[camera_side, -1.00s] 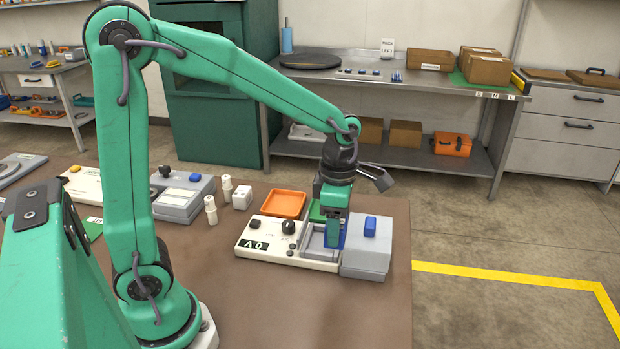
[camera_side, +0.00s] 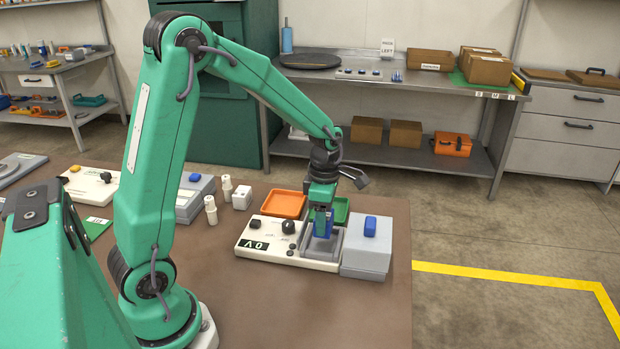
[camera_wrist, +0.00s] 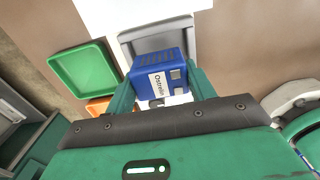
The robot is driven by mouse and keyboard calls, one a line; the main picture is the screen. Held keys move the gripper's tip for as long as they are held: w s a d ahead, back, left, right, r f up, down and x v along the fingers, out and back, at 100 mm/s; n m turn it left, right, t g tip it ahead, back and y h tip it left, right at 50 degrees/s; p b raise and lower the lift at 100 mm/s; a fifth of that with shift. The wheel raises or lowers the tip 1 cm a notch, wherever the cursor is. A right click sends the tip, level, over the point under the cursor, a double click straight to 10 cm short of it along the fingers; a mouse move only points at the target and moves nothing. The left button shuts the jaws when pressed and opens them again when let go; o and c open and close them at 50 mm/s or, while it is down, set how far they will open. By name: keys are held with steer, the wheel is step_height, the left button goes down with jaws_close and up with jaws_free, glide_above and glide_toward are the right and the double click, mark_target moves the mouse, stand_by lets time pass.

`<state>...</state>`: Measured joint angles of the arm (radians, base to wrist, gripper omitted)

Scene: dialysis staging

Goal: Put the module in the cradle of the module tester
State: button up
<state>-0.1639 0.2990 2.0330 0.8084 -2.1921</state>
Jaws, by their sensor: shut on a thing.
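My gripper (camera_side: 321,221) is shut on the blue module (camera_side: 326,224), with its fingers along two sides. In the wrist view, the module (camera_wrist: 157,72) shows a white label, grey squares and a slotted end, between the two fingers (camera_wrist: 158,90). The cream module tester (camera_side: 278,240) has a dark display and knobs at its left. Its grey cradle (camera_side: 319,246) is at its right end. In the side view, the module appears at the cradle's far part, seemingly above its floor. The cradle (camera_wrist: 153,32) shows beyond the module in the wrist view. Contact between them cannot be told.
A grey box with a blue top piece (camera_side: 367,256) stands close at the tester's right. Orange (camera_side: 284,204) and green (camera_side: 342,210) trays lie behind the tester. White bottles (camera_side: 211,211) stand at the left. The brown table front is clear.

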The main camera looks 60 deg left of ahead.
steer(key=shift+f, duration=1.95)
steer(key=shift+f, duration=0.15)
steer(key=o, duration=1.1)
steer(key=shift+c, duration=0.2)
step_height(320, 180, up, 12)
steer(key=shift+r, duration=0.15)
